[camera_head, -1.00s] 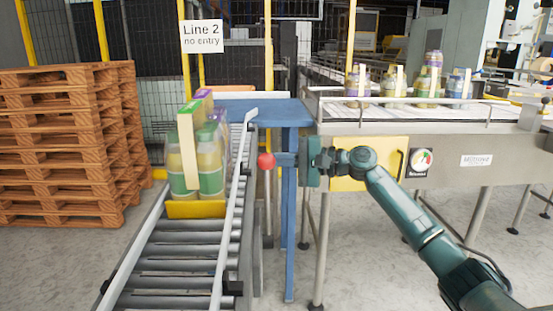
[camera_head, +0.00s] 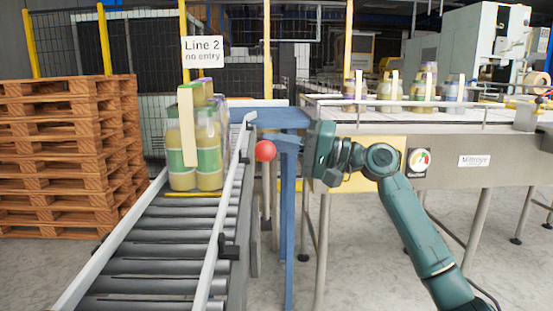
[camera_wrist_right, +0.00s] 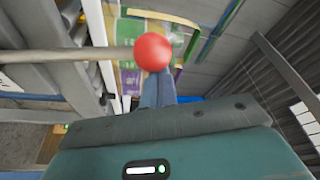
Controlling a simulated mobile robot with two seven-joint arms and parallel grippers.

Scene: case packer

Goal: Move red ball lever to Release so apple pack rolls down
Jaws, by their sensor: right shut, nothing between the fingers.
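The red ball (camera_head: 265,151) of the lever sits beside the roller track's right rail. In the right wrist view the red ball (camera_wrist_right: 153,51) is on the end of a pale rod running left. My right gripper (camera_head: 288,141) is shut and empty, its fingertips at the ball's right side, touching or nearly so. In the wrist view its closed fingers (camera_wrist_right: 158,92) point at the ball. The apple pack (camera_head: 195,150), bottles with green labels and a cream handle strip, stands upright on the track above a thin yellow strip (camera_head: 192,194). My left gripper is out of view.
The roller track (camera_head: 165,248) slopes toward me, clear below the pack. A blue frame (camera_head: 288,215) stands close under my right gripper. Stacked pallets (camera_head: 65,150) are at left. A conveyor (camera_head: 440,117) with more bottle packs runs at right, a dial (camera_head: 419,162) on its side.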

